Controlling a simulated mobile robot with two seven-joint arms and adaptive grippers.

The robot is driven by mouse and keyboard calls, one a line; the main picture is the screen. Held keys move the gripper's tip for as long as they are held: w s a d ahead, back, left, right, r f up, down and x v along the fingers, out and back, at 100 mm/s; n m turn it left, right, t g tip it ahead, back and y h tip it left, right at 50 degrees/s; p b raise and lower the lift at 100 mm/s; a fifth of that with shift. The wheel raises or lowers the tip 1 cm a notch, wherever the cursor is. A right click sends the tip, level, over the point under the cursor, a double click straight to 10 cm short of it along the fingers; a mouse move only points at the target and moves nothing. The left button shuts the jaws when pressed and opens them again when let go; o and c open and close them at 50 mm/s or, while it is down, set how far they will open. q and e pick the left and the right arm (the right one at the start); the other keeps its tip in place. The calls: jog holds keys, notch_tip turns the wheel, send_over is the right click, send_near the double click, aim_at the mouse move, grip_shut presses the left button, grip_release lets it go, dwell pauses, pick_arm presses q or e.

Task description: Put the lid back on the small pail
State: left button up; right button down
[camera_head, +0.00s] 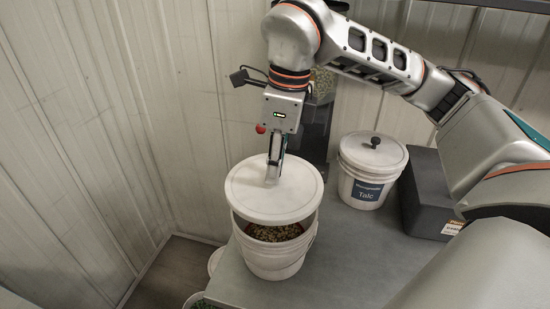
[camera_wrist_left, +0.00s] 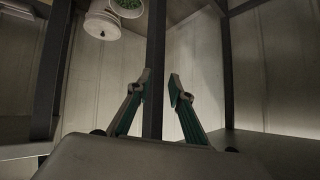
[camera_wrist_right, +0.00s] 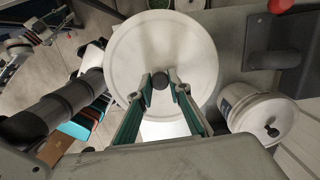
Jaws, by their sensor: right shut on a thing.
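The white round lid (camera_head: 262,203) is held over a white pail (camera_head: 275,262) at the table's left corner. Its far side hides part of the pail's mouth; brown-green seeds (camera_head: 275,233) show through the gap at the near side. My right gripper (camera_head: 273,176) is shut on the lid's dark knob; in the right wrist view the fingers (camera_wrist_right: 161,82) close around the knob, and the lid (camera_wrist_right: 190,45) fills the view's middle. Whether the lid touches the far rim cannot be told. My left gripper (camera_wrist_left: 160,82) is open and empty, beside a dark post; it is out of the head view.
A lidded pail labelled Talc (camera_head: 368,189) stands to the right on the grey table (camera_head: 340,262). A dark box (camera_head: 428,190) is beside it. A dark stand with a clear hopper (camera_head: 322,88) is behind. The corrugated wall (camera_head: 130,120) is close on the left.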

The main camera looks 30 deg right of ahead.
aim_at(275, 188)
jog(key=shift+s+f, duration=0.1)
jog(key=shift+f, duration=1.5)
jog(key=shift+f+b, duration=0.3)
jog(key=shift+f, duration=0.1)
jog(key=shift+f+b, duration=0.4)
jog(key=shift+f, duration=0.4)
pick_arm(q)
jog(key=shift+w+d+r+t+h, duration=0.15)
jog(key=shift+w+d+r, duration=0.1)
jog(key=shift+w+d, duration=0.15)
jog(key=shift+w+d+r+t+h, duration=0.2)
jog(key=shift+w+d, duration=0.1)
jog(key=shift+d, duration=0.2)
jog(key=shift+s+a+f, duration=0.1)
jog(key=shift+s, duration=0.1)
pick_arm(e)
jog(key=shift+f, duration=0.15)
